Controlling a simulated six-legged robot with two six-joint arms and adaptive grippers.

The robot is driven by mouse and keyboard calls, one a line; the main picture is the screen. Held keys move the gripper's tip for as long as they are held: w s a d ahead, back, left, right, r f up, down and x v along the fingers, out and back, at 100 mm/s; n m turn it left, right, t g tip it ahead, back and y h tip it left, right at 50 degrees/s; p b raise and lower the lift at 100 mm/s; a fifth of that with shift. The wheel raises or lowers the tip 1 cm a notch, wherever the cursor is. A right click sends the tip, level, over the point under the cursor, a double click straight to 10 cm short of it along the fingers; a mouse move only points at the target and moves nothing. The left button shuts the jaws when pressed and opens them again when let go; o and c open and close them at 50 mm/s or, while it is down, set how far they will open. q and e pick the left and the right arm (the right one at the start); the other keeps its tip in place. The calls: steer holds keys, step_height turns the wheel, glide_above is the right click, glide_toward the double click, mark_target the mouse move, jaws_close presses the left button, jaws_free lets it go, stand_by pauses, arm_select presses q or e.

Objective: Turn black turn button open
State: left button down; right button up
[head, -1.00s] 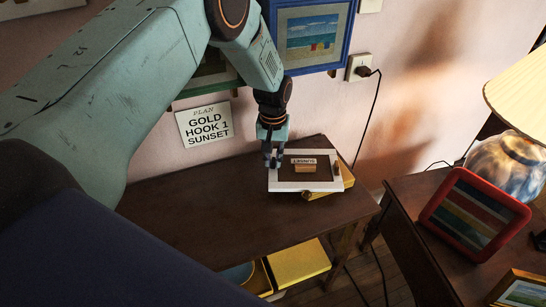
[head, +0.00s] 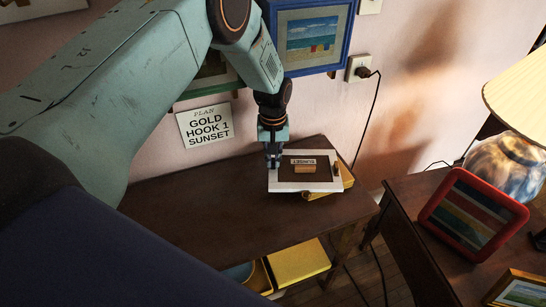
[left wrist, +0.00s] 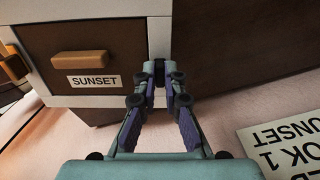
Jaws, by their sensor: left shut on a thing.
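A white-framed piece with a dark brown back panel (head: 318,181) sits on the wooden table. A wooden block (head: 305,169) and a SUNSET label are on its panel; the label (left wrist: 93,81) also shows in the left wrist view. My left gripper (head: 273,162) points down at the frame's left edge. In the left wrist view its fingertips (left wrist: 159,74) are shut on a small dark thing at the white edge, which appears to be the black turn button, mostly hidden by the fingers. A brownish turn piece (head: 336,171) is at the opposite edge. My right gripper is not in view.
A yellow object (head: 347,175) lies under the frame. A sign (head: 206,124) and blue-framed picture (head: 309,35) are on the wall. A red-framed picture (head: 473,215) and lamp (head: 505,165) stand at right. The table's left part (head: 190,200) is clear.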

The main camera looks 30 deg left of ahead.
mark_target(273, 162)
arm_select(q)
steer(key=c, duration=1.4)
jaws_free()
steer(key=shift+c, duration=0.2)
steer(key=shift+r, duration=0.1)
step_height(273, 162, up, 12)
steer(key=shift+s, duration=0.1)
